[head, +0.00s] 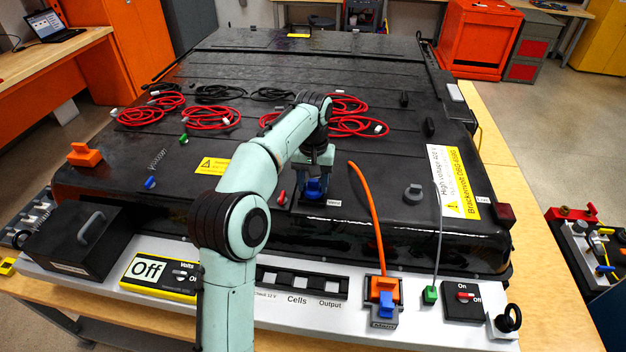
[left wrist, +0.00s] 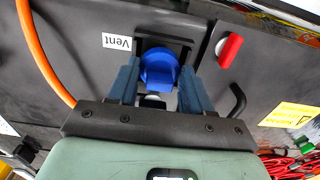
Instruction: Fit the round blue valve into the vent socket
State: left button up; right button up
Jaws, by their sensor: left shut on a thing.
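The round blue valve (head: 314,188) is between the fingers of my left gripper (head: 316,176), which is shut on it. In the left wrist view the valve (left wrist: 159,68) shows between the two blue-grey fingers (left wrist: 158,88). The valve is at the vent socket, whose dark square frame (left wrist: 183,46) shows behind it beside the "Vent" label (left wrist: 116,42). The valve and fingers cover most of the socket, so I cannot tell whether the valve is seated. My right gripper is not in view.
An orange cable (head: 368,205) arches just right of the gripper. A red lever (head: 282,197) is close on the left. Red cable coils (head: 213,117) lie farther back on the black pack lid. A grey knob (head: 413,194) stands at right. A white panel with switches runs along the front.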

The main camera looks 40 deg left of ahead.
pick_arm(q)
jog(key=shift+f, duration=0.65)
jog(key=o, duration=1.1)
